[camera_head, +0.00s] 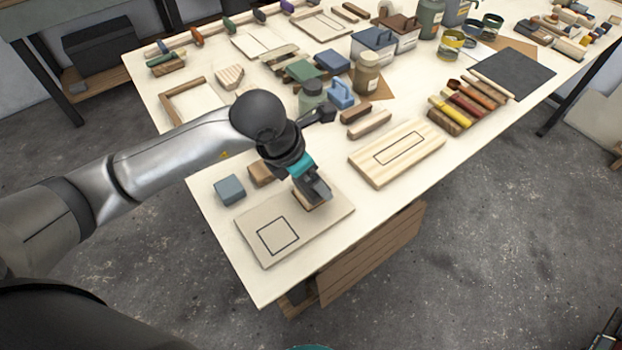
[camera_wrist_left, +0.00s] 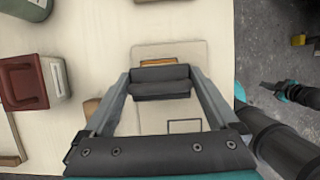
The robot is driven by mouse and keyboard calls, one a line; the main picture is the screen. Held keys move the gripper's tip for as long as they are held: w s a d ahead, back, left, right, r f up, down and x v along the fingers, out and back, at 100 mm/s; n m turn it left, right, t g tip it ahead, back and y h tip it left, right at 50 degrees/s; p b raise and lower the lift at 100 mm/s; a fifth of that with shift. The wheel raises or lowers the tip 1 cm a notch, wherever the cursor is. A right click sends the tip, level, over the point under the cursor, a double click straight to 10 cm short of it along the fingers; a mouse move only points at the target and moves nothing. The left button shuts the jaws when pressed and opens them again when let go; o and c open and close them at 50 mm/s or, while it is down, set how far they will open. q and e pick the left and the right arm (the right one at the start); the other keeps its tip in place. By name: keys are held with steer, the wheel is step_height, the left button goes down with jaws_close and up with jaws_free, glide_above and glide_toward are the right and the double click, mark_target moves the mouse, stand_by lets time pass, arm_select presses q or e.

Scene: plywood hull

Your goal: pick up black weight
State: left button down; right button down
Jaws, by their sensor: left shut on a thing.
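My left gripper (camera_head: 318,194) is low over the right part of a pale board (camera_head: 247,226) near the table's front left corner. In the left wrist view, a dark block (camera_wrist_left: 160,90), which looks like the black weight, sits between the fingers of the left gripper (camera_wrist_left: 160,76). The gripper is shut on it. A narrow tan piece (camera_wrist_left: 158,62) shows just beyond it. The gripper hides most of the weight in the head view, and I cannot tell if it touches the board. My right gripper (camera_wrist_left: 270,88) shows small at the right of the wrist view, its jaws unclear.
A blue-grey block (camera_head: 229,189) and a brown block (camera_head: 262,174) stand behind the board. A square is outlined on the board's bare left part. A wooden board (camera_head: 420,152) with an outlined rectangle lies to the right. Jars, tins and tools crowd the table farther back.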

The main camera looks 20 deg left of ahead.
arm_select(q)
steer(key=shift+r, duration=0.25)
